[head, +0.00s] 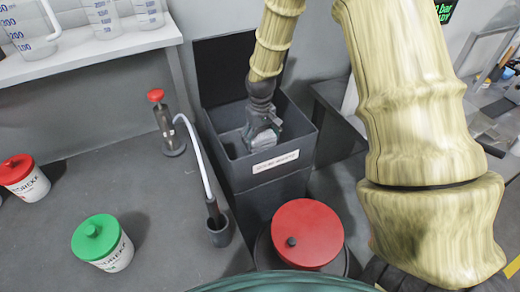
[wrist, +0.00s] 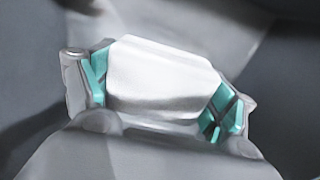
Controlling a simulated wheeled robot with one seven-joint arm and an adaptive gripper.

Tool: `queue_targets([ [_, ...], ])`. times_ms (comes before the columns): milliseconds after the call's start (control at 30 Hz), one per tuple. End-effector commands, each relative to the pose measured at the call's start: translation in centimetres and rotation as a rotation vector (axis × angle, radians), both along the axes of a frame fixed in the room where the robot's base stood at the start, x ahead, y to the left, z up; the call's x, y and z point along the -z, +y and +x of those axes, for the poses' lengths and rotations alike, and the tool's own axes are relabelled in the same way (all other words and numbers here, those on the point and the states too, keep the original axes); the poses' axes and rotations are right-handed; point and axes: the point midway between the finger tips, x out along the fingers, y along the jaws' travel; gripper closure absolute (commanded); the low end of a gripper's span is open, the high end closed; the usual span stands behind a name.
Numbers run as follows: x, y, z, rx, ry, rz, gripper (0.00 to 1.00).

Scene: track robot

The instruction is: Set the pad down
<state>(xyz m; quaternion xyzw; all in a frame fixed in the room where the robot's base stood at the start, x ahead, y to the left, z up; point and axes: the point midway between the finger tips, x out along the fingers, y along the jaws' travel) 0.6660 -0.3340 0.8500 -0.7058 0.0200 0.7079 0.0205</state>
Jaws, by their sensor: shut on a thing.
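The pad (wrist: 160,75) is a white, smooth, block-like piece in the wrist view. My gripper (wrist: 161,97) is shut on it, with teal fingertips on its left and right sides. In the head view, my gripper (head: 262,136) points down inside an open dark grey bin (head: 262,182) with a white label on its front. The pad is hard to make out there. I cannot tell whether the pad touches the bin's floor.
The bin's dark lid (head: 225,70) stands up behind it. A red-lidded drum (head: 308,235) is in front of the bin. Left on the grey bench are a red-topped pump bottle (head: 168,130), a green-lidded jar (head: 103,243) and a red-lidded jar (head: 25,178). Beakers stand on a shelf.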

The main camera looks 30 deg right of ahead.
Motion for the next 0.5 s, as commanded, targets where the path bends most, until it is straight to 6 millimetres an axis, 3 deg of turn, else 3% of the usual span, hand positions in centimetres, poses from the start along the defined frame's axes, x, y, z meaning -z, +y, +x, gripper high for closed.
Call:
queue_targets([
  [500,3.7,0.0,0.0,0.000,0.001,0.001,0.39],
])
